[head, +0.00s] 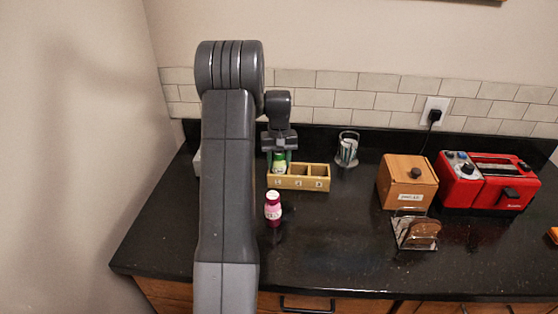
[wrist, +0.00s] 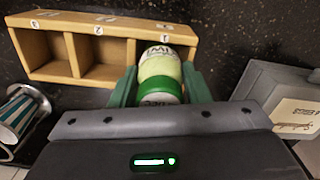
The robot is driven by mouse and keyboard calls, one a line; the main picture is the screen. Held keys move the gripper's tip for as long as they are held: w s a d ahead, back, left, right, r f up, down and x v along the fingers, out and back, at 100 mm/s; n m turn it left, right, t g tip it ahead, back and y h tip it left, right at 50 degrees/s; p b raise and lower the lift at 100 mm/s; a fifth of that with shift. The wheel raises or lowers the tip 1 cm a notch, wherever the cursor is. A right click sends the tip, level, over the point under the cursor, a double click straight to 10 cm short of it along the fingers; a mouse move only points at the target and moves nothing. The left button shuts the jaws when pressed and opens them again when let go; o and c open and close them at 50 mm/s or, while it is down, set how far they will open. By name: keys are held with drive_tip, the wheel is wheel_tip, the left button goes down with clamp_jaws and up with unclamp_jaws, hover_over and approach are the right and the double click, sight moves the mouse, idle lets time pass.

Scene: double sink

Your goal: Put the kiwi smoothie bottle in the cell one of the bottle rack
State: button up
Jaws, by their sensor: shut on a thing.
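In the wrist view, the rack (wrist: 98,32) shows cells two and three empty.
A pink-purple bottle (head: 273,209) stands in front of the rack. A holder with a striped cup (head: 347,150) is right of it. Farther right are a wooden box (head: 407,183), a toast rack (head: 416,233) and a red toaster (head: 489,182). A grey box (wrist: 283,92) is beside my gripper.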

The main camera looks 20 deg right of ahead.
sight(279, 152)
drive_tip(key=o, duration=1.1)
drive_tip(key=shift+f, duration=0.15)
wheel_tip(279, 152, up, 12)
drive_tip(key=shift+r+b, duration=0.2)
drive_tip(key=shift+b, duration=0.55)
wheel_tip(279, 152, down, 12)
drive_tip(key=shift+f+p, duration=0.25)
drive_tip(key=shift+p, duration=0.55)
drive_tip(key=shift+r+b, duration=0.35)
drive_tip(key=shift+r, duration=1.7)
